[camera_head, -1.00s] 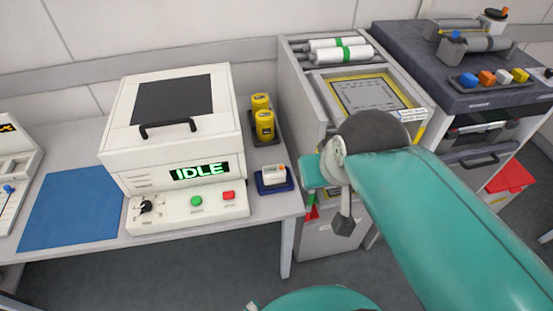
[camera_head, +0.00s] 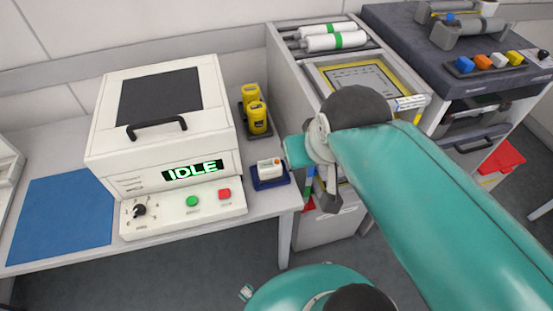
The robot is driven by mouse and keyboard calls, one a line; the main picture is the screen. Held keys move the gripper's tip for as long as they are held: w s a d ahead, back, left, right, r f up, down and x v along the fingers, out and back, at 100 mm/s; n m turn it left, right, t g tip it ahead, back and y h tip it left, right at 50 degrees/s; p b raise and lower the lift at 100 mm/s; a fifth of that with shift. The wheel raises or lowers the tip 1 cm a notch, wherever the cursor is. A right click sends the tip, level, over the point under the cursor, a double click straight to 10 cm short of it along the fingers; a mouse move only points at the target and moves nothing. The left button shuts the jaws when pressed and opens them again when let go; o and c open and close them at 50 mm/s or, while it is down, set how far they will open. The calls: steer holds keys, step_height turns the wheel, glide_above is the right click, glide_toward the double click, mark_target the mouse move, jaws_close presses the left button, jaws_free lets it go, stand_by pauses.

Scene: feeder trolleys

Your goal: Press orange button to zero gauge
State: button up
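The gauge (camera_head: 268,171) is a small white device with an orange-red button (camera_head: 277,161) on its top right. It sits in a dark blue tray (camera_head: 270,184) at the right front of the light grey bench, beside the white machine. My teal arm reaches in from the lower right and ends just right of the gauge. A dark grey piece at the arm's end, which looks like my gripper (camera_head: 331,202), hangs past the bench's right edge, apart from the gauge. I cannot make out its fingers.
The white machine (camera_head: 160,110) reads IDLE and has a green button (camera_head: 192,201) and a red button (camera_head: 224,194). Yellow containers (camera_head: 257,117) stand behind the gauge. A blue mat (camera_head: 65,220) lies at left. A grey trolley (camera_head: 285,60) stands right of the bench.

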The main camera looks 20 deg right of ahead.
jaws_close()
steer(key=shift+s, duration=0.1)
stand_by(1.4)
